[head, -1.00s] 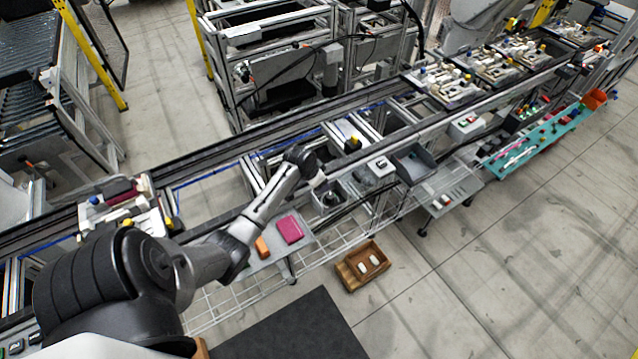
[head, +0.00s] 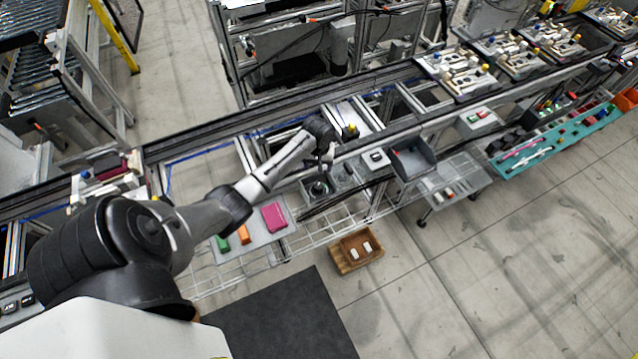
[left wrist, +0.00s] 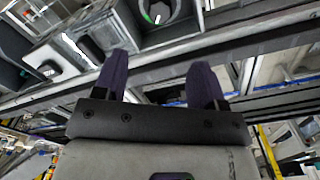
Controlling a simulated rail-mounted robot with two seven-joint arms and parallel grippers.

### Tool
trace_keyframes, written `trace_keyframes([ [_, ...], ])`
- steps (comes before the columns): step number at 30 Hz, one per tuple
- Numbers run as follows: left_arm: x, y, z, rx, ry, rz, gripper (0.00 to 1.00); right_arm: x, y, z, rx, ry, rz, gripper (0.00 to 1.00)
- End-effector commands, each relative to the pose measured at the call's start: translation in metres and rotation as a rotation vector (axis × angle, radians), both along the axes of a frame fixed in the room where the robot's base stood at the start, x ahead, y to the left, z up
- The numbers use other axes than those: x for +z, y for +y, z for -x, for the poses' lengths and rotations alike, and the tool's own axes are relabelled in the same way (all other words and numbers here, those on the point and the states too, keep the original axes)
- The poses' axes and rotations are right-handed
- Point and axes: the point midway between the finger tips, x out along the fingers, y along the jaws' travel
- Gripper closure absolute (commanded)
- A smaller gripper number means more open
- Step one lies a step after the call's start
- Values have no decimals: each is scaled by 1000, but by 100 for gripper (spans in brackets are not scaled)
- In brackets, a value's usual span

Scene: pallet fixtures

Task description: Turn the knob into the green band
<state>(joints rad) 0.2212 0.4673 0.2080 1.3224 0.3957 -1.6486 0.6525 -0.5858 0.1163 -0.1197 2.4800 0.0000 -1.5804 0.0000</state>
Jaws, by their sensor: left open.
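The knob (left wrist: 157,10) is a dark round piece in a grey box at the top edge of the left wrist view. A small green patch, likely part of the green band, shows on its left side, and a white mark shows near it. Its top is cut off by the frame. In the head view the knob's box (head: 318,188) sits on the near side of the conveyor. My left gripper (left wrist: 160,72) is open, with two dark purple fingers and nothing between them. In the head view the left gripper (head: 325,163) is just above and beside that box, apart from the knob.
A box with a white top (head: 376,158) and a dark grey bin (head: 412,158) stand right of the knob. A shelf (head: 255,236) with coloured blocks is at lower left. A wooden crate (head: 345,267) lies on the floor. Conveyor rails run behind the knob.

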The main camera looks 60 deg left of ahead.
Motion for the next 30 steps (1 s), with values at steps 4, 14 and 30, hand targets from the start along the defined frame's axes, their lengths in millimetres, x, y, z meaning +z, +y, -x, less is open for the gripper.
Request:
trace_keyframes([
  [4,-1,0,1,98,5,3,35,-1,0,2,0,4,0,57],
  [14,-40,-1,1,127,8,3,35,-4,-1,-2,3,-4,4,57],
  [30,-126,-1,0,124,4,3,35,-22,-2,-2,5,-6,7,57],
])
